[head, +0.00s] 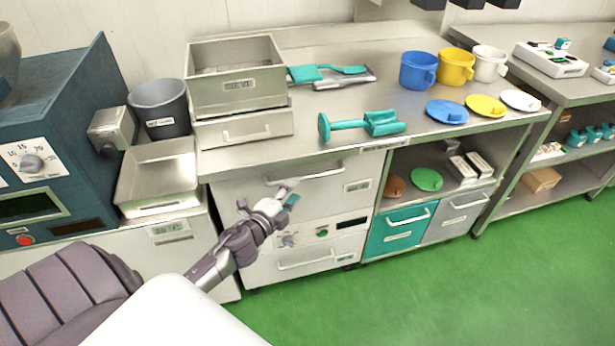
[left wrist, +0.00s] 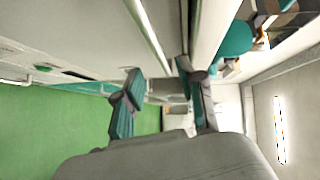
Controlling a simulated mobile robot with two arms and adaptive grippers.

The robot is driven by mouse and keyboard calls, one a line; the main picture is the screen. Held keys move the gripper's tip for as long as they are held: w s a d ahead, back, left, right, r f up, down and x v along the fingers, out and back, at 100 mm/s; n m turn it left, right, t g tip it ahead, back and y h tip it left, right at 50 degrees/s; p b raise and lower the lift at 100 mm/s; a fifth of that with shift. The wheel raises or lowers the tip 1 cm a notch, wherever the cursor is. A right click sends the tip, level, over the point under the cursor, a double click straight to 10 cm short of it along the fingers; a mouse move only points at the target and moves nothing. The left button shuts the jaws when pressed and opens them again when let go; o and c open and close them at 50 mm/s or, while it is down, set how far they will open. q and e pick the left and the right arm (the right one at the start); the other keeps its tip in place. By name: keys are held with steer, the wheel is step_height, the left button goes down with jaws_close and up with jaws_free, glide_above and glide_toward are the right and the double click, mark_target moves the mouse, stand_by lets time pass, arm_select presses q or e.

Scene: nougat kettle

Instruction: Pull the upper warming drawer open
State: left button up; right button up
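The upper warming drawer (head: 325,192) is a pale metal front under the worktop, with a horizontal bar handle (head: 318,174) near its top edge. It looks shut, flush with the cabinet. My left gripper (head: 277,198) is in front of the drawer's left part, just below the handle's left end, and covers some of the front. In the left wrist view, its two teal-padded fingers (left wrist: 158,95) stand apart with nothing gripped. A long pale bar (left wrist: 150,38), seemingly the handle, runs toward the gap between them; contact cannot be told. My right gripper is out of view.
A control strip with a green button (head: 322,233) and a lower drawer (head: 305,262) are below. Teal (head: 398,240) and grey drawers stand right. The green floor (head: 450,290) is clear.

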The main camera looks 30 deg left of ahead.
mark_target(305, 179)
arm_select(q)
steer(key=w, duration=0.5)
steer(key=w+f, duration=0.1)
steer(key=w, duration=0.2)
steer(key=shift+w+a+f, duration=0.1)
steer(key=shift+w+a, duration=0.05)
steer(key=shift+a, duration=0.1)
jaws_close()
